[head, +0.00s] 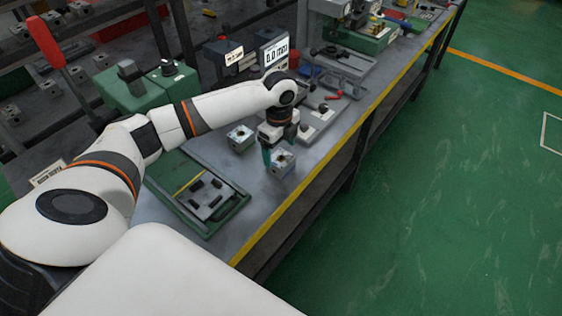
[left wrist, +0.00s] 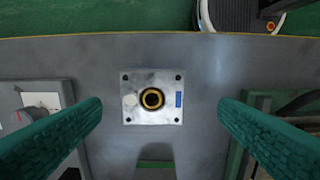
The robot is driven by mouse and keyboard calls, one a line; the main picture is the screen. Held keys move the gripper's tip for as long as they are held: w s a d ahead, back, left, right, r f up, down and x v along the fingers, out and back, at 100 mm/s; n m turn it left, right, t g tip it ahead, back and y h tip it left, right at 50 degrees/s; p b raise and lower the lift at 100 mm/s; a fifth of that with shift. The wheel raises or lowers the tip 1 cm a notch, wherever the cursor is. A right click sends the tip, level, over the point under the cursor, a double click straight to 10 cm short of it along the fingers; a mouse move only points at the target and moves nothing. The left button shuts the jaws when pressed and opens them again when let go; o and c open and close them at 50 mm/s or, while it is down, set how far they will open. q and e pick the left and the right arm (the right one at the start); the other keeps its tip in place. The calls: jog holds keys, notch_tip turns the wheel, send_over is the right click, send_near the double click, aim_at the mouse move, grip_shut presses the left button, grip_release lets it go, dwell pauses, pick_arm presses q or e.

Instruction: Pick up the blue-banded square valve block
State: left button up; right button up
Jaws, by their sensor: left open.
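A square silver valve block (left wrist: 136,84) with a dark, yellow-ringed port and a small blue patch on its right side lies flat on the grey bench in the left wrist view. It sits between the two widely spread green finger pads of my left gripper (left wrist: 160,112), apart from both. In the head view my left gripper (head: 278,155) points down at this block (head: 284,166), close above it and partly covering it. A second similar block (head: 240,139) stands to the left and a little behind; its band colour is too small to tell. My right gripper is not in view.
A green-edged tray (head: 241,204) with dark parts lies left of the block. A grey fixture (head: 318,121) stands behind the gripper. A display reading 0.0 mm (head: 276,51) is farther back. The bench's yellow front edge (head: 318,182) is close on the right.

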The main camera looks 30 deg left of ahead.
aim_at(281, 158)
pick_arm(q)
jog(key=shift+w+f, duration=0.1)
jog(key=shift+f, duration=0.55)
jog(key=f, duration=0.3)
jog(key=f+p, duration=0.1)
jog(key=shift+w+f, duration=0.2)
jog(key=shift+w, duration=0.1)
jog(key=shift+f, duration=0.15)
jog(key=c, duration=1.4)
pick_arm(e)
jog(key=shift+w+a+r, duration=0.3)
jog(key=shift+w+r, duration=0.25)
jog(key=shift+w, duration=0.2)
